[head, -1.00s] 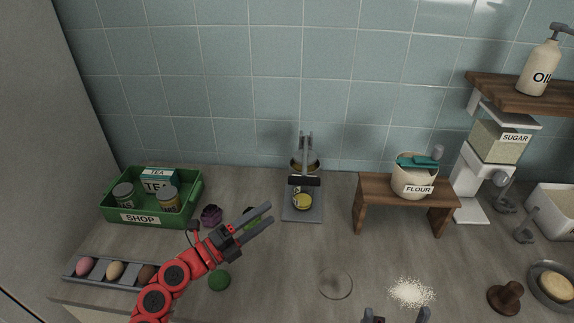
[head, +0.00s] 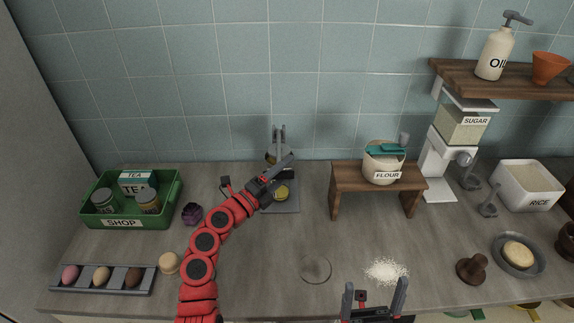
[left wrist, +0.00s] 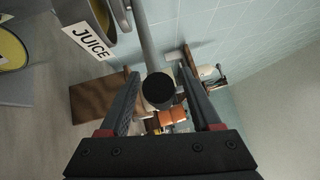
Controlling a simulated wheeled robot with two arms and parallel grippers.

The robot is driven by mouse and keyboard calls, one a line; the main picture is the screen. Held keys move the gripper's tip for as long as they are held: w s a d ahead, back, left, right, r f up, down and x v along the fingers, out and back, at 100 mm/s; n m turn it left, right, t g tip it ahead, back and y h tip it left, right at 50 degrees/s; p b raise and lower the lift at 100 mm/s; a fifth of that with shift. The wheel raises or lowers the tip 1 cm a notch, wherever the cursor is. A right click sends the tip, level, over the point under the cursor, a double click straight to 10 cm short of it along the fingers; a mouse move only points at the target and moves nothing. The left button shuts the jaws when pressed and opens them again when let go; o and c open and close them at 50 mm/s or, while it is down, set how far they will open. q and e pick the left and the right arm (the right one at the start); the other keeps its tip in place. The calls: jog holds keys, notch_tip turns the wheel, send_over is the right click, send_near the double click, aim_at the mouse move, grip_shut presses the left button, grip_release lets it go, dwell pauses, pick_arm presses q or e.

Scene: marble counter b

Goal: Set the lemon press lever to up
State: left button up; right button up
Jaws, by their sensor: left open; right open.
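The lemon press stands at the back middle of the counter, with its grey base (head: 285,207), upright posts (head: 279,133) and a yellow piece (head: 281,193) low on it. In the left wrist view its JUICE label (left wrist: 88,41) shows at upper left. The grey lever bar ends in a dark round knob (left wrist: 158,88), seen end-on between my left gripper's fingers (left wrist: 160,72). My left gripper (head: 287,167) is open in front of the press and partly hides the lever in the head view. I cannot tell whether the fingers touch it. My right gripper (head: 375,289) is open and empty at the front edge.
A wooden stand (head: 378,183) with a flour pot (head: 382,165) is right of the press. A green SHOP crate (head: 160,217) and purple item (head: 192,213) are left. A glass disc (head: 316,269) and flour pile (head: 387,271) lie in front.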

pick_arm(q)
jog(key=shift+w+d+r, duration=0.1)
jog(key=shift+w+d, duration=0.15)
jog(key=shift+d, duration=0.1)
jog(key=shift+c, duration=0.2)
grip_shut()
dwell(1.0)
